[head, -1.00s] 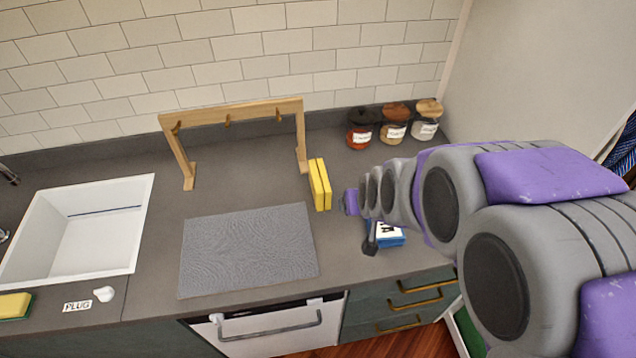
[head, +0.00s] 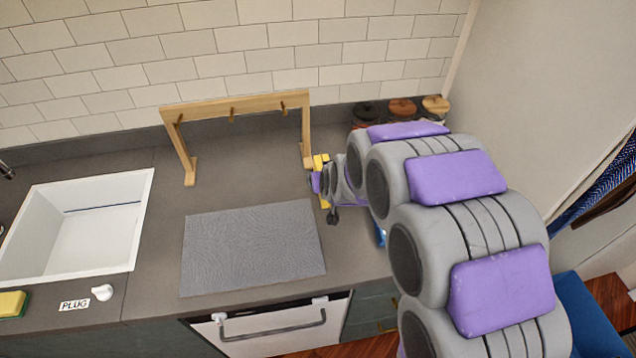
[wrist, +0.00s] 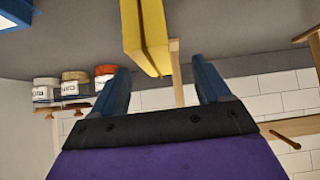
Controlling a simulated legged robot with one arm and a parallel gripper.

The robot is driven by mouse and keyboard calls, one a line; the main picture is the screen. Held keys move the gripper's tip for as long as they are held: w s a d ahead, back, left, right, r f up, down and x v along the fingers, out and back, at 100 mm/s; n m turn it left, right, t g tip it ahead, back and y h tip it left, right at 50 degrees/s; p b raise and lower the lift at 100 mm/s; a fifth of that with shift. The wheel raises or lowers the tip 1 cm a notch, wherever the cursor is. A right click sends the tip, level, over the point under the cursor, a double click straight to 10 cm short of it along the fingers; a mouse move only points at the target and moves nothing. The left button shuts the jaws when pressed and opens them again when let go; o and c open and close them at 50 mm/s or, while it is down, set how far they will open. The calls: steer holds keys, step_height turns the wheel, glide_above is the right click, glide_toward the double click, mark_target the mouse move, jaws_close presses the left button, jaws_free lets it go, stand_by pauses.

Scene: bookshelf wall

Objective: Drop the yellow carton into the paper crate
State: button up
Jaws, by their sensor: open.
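The yellow carton (head: 320,160) stands upright on the grey counter near the right foot of the wooden rack. In the head view my gripper (head: 325,188) is at the carton and covers most of it. In the wrist view the carton (wrist: 147,38) is ahead of my open gripper (wrist: 163,78), roughly in line with the gap between the two blue fingers. Nothing is clamped between the fingers. I cannot make out a paper crate for certain.
The wooden rack (head: 235,108) stands behind a grey mat (head: 250,248). Lidded jars (head: 402,108) stand at the back right. A blue carton (wrist: 14,14) is close by. A white sink (head: 90,225) is on the left. A blue box-like object (head: 590,315) is low at right.

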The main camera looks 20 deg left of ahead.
steer(key=shift+w+a+f, duration=0.3)
steer(key=shift+w+f, duration=0.15)
steer(key=shift+f, duration=0.05)
steer(key=shift+w+d+f, duration=0.1)
steer(key=shift+w+f, duration=0.1)
steer(key=shift+w, duration=0.05)
steer(key=shift+w+d+f, duration=0.15)
steer(key=shift+w+d, duration=0.1)
steer(key=shift+d, duration=0.4)
steer(key=w+a+f+b, duration=0.1)
steer(key=a+f, duration=0.1)
steer(key=w+a+f+b, duration=0.1)
steer(key=f, duration=0.1)
steer(key=shift+w+a, duration=0.35)
steer(key=shift+w, duration=0.05)
steer(key=shift+d+r, duration=0.25)
steer(key=shift+d, duration=0.45)
steer(key=shift+c, duration=0.8)
steer(key=c, duration=0.3)
steer(key=shift+a, duration=0.5)
steer(key=c, duration=0.5)
steer(key=shift+f, duration=0.1)
steer(key=shift+c, duration=1.2)
steer(key=shift+d, duration=0.25)
